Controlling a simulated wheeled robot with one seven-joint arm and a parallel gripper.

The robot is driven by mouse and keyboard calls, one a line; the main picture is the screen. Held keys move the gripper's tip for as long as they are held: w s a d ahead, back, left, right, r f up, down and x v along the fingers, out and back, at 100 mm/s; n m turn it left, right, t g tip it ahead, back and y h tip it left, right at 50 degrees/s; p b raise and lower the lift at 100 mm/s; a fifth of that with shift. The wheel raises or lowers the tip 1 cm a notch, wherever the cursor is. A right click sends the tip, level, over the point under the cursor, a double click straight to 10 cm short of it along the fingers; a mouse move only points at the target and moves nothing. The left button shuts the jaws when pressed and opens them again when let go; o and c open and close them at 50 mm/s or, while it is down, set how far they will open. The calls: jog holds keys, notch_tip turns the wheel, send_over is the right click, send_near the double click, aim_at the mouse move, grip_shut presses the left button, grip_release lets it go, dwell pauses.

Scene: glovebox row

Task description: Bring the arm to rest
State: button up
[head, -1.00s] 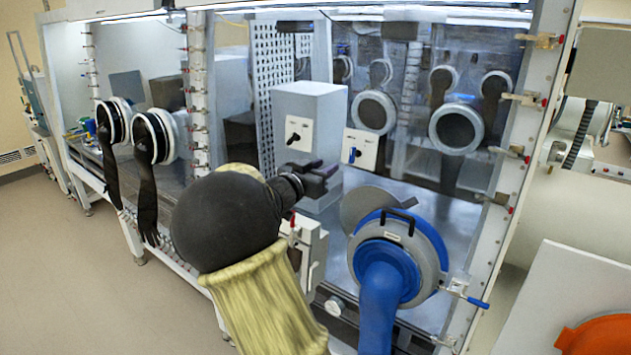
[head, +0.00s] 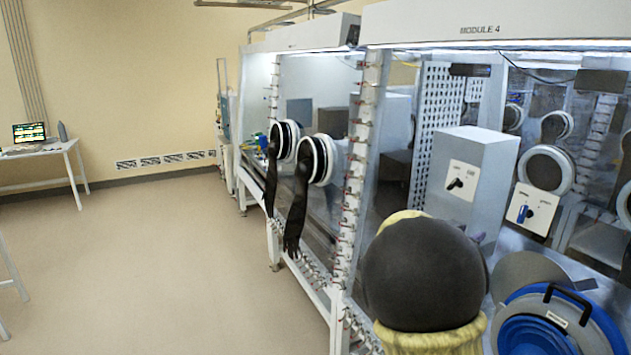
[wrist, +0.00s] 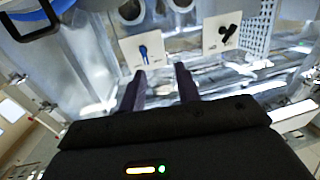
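My gripper (wrist: 160,72) shows in the wrist view with its two dark fingers apart and nothing between them. Past the fingers are a white panel with a blue switch (wrist: 143,50) and a white panel with a black switch (wrist: 222,34). In the head view my arm's rounded dark part and its yellowish sleeve stand in front of the glovebox (head: 490,30) at lower right. They hide nearly all of the gripper; only a small purple bit shows beside the dark part.
A blue round port with a black handle (head: 555,315) is close at right. Black gloves (head: 297,205) hang from ports on the left module. Open floor (head: 180,260) lies to the left, with a table and laptop (head: 30,134) beyond.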

jog(key=s+a+f+n+y+b, duration=0.2)
jog(key=s+a+f+n+y, duration=0.15)
jog(key=a+f+y, duration=0.45)
jog(key=s+a+f+n+y+b, duration=0.2)
jog(key=a+f+n+y, duration=0.2)
jog(key=a+f, duration=0.45)
jog(key=s+a+f+n+g+y+b, duration=0.1)
jog(key=s+a+f+n+g, duration=0.1)
jog(key=s+f, duration=0.4)
jog(key=s+a+f+n+g+y+b, duration=0.1)
jog(key=s+f, duration=0.5)
jog(key=s, duration=0.6)
jog(key=a+n+g, duration=0.1)
jog(key=a+g, duration=0.1)
jog(key=g, duration=0.1)
jog(key=shift+s+a+y+b, duration=0.25)
jog(key=shift+s+y+b, duration=0.05)
jog(key=shift+s+b, duration=0.05)
jog(key=shift+w, duration=0.2)
